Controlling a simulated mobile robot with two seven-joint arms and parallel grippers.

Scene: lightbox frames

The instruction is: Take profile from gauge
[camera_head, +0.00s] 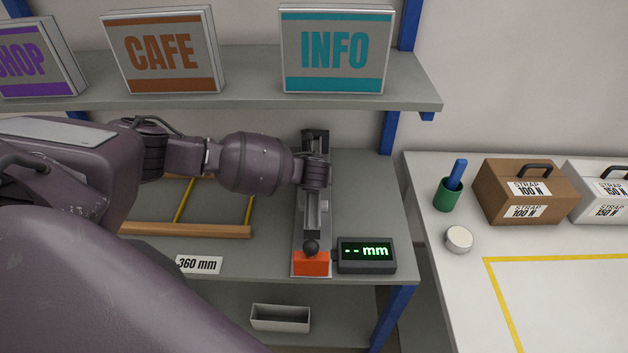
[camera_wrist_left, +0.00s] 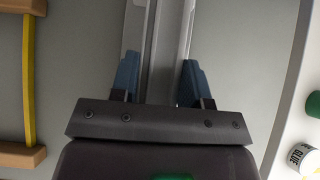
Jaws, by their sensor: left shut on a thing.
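The gauge (camera_head: 325,240) is a long narrow fixture on the grey bench, with a dark far end, an orange block (camera_head: 311,264) and a black knob at the near end. Its display (camera_head: 366,254) reads "-- mm". A grey metal profile (camera_head: 312,215) lies lengthwise along the gauge. My left gripper (camera_wrist_left: 160,82) is over the middle of the gauge, its blue fingers on both sides of the profile, which also shows in the left wrist view (camera_wrist_left: 164,45). It is shut on the profile. In the head view my wrist hides the fingers and part of the profile. My right gripper is out of view.
A wooden rack with yellow rods (camera_head: 190,231) and a "360 mm" label (camera_head: 199,264) are left of the gauge. A shelf (camera_head: 250,90) with signs overhangs the back. The right table (camera_head: 430,290) holds a green cup, a round tin and strap boxes; its yellow-outlined area is clear.

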